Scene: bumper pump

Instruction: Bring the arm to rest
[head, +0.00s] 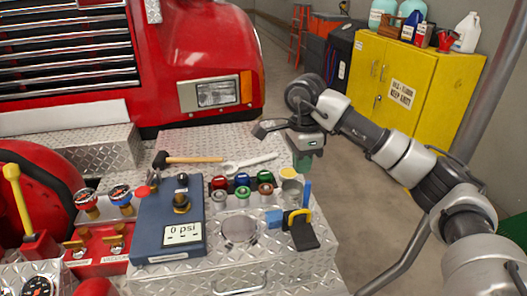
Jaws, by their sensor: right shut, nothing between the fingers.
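My right arm reaches in from the right edge, bent over the right side of the diamond-plate bumper (262,272). My right gripper (303,168) points down near the bumper's right edge. It is shut and empty, just behind a grey cylinder with a yellow top (289,174). Whether its tips touch anything cannot be told. My left gripper is out of view.
A blue gauge box (150,225) reading 0 psi, a hammer (205,160), a wrench (250,162), several coloured caps and a black-and-yellow clip (302,232) crowd the bumper. A yellow cabinet (440,85) stands behind my arm. Open floor lies right of the bumper.

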